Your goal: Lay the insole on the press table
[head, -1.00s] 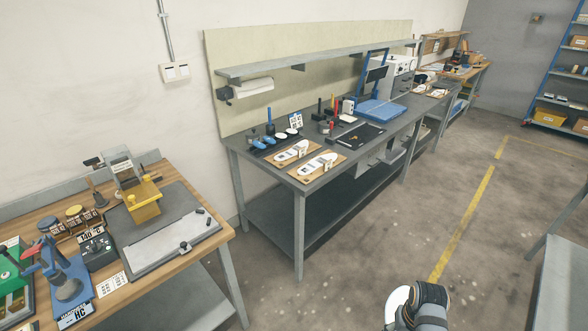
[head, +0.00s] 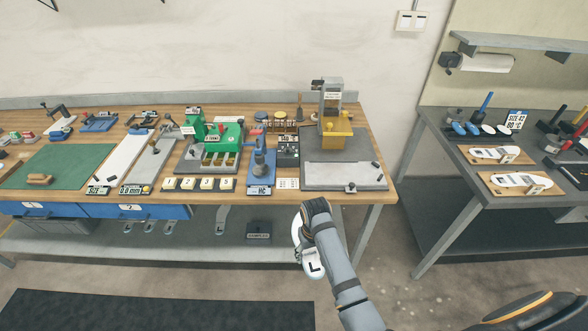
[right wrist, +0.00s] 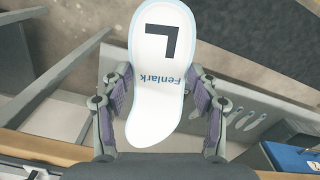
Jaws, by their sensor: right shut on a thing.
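The white insole (head: 313,266), marked with a black L, hangs in front of the wooden bench's front edge. In the right wrist view the insole (right wrist: 158,62) also shows the word Fenlark. My right gripper (right wrist: 160,105) is shut on it, one finger at each long side. In the head view my right wrist hides part of the insole and the fingers. The press (head: 335,125), with a yellow body and grey frame, stands at the bench's right end. A pale grey plate (head: 335,178) lies in front of it, with small dark knobs on it. My left gripper is not in view.
Left of the press are a blue hand tool (head: 262,165), a green machine (head: 215,140) and a row of numbered blocks (head: 198,184). A grey bench (head: 440,185) with more insoles on boards stands to the right, across a gap.

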